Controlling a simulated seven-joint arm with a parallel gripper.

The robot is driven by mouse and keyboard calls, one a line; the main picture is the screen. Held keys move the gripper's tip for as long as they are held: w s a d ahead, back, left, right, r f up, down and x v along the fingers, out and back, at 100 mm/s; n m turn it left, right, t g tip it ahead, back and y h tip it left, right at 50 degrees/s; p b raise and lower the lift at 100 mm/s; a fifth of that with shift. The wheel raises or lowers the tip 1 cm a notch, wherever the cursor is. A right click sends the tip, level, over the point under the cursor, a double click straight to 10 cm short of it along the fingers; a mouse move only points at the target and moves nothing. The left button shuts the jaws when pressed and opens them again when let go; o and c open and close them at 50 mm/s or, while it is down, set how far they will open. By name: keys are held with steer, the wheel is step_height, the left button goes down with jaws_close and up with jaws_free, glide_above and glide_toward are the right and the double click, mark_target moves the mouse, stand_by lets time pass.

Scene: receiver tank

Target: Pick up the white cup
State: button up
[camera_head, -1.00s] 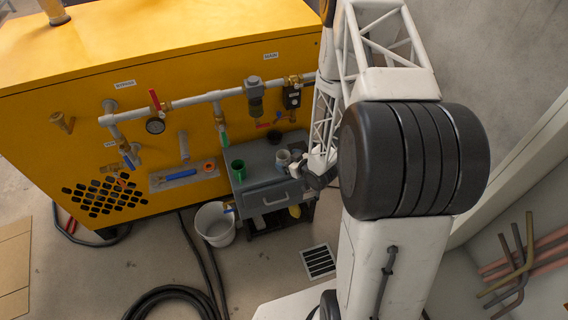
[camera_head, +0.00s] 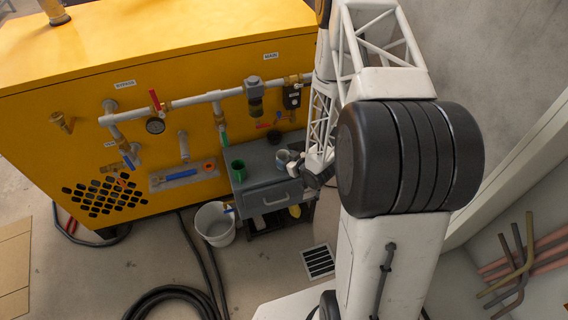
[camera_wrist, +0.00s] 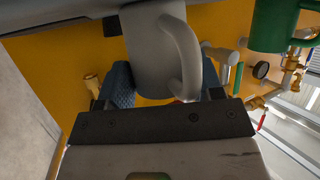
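The white cup (camera_head: 283,157), looking light grey here, stands on top of the grey cabinet (camera_head: 262,166), near its right side. In the wrist view the cup (camera_wrist: 150,60) fills the upper middle, with its handle facing the camera. My gripper (camera_head: 300,168) is at the cup's right side in the head view. In the wrist view my gripper (camera_wrist: 166,82) has its blue-padded fingers apart, one on each side of the cup. The left pad looks very close to the cup wall; contact cannot be told.
A green cup (camera_head: 238,171) stands left of the white cup on the cabinet. The yellow machine (camera_head: 150,100) with pipes and valves rises behind. A white bucket (camera_head: 215,224) and black hoses (camera_head: 175,300) are on the floor at left.

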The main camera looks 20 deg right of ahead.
steer(key=c, duration=0.4)
steer(key=shift+r, duration=0.2)
steer(key=shift+r, duration=1)
steer(key=shift+s+r, duration=0.5)
steer(key=shift+r, duration=0.15)
steer(key=s+a+r, duration=0.1)
steer(key=s, duration=1.4)
steer(key=shift+a+r, duration=0.15)
steer(key=shift+a, duration=0.25)
